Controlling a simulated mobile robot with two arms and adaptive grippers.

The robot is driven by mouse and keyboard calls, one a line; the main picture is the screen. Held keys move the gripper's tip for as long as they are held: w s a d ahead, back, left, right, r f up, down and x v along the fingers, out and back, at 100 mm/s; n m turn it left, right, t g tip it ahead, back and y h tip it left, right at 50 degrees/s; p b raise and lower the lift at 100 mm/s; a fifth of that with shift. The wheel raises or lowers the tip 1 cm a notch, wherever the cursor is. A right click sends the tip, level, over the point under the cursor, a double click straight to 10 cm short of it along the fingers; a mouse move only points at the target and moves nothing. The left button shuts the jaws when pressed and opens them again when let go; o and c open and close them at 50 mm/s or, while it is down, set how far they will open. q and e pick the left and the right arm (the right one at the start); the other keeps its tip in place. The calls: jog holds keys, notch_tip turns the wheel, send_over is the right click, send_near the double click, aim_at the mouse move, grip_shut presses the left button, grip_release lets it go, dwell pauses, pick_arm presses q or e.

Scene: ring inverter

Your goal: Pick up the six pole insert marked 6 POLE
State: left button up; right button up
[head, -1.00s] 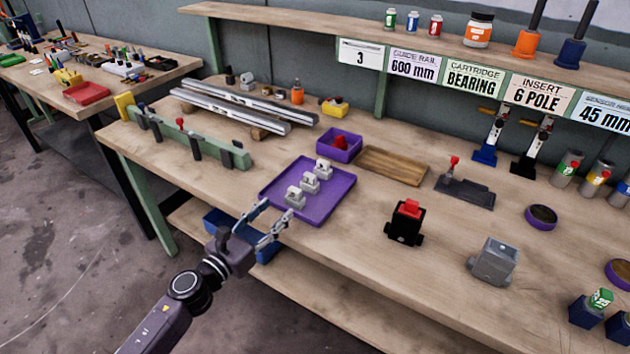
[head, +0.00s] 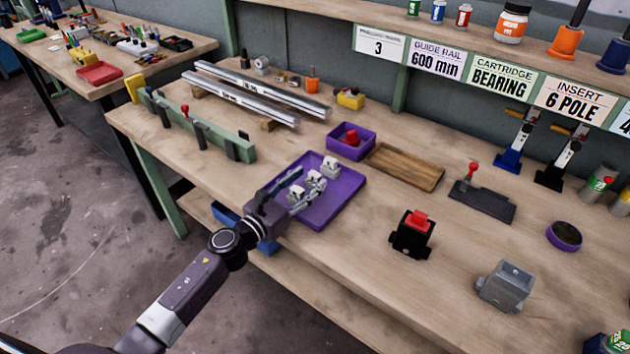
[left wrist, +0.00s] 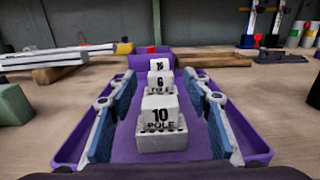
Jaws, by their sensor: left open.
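The purple tray (head: 345,190) holds a row of 3 pale grey inserts. In the left wrist view the nearest insert (left wrist: 162,120) reads 10 POLE. The middle insert (left wrist: 160,82) is marked 6, with its lower lettering partly hidden by the nearest one. The farthest insert (left wrist: 160,64) appears to read 16. In the head view the middle insert (head: 316,181) is close to my gripper's fingertips. My left gripper (head: 303,186) is open over the tray, and its blue-padded fingers (left wrist: 159,88) lie either side of the row, with the 10 POLE insert between them.
A purple bin (head: 366,148) with a red part stands behind the tray, beside a wooden tray (head: 405,167). A green fixture (head: 200,130) and metal rails (head: 250,95) lie to the left. A black block with a red top (head: 411,235) stands to the right.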

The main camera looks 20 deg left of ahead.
aim_at(312, 176)
pick_arm(q)
jog(key=x, duration=0.3)
jog(key=shift+w+d, duration=0.1)
jog(key=shift+w, duration=0.15)
grip_shut()
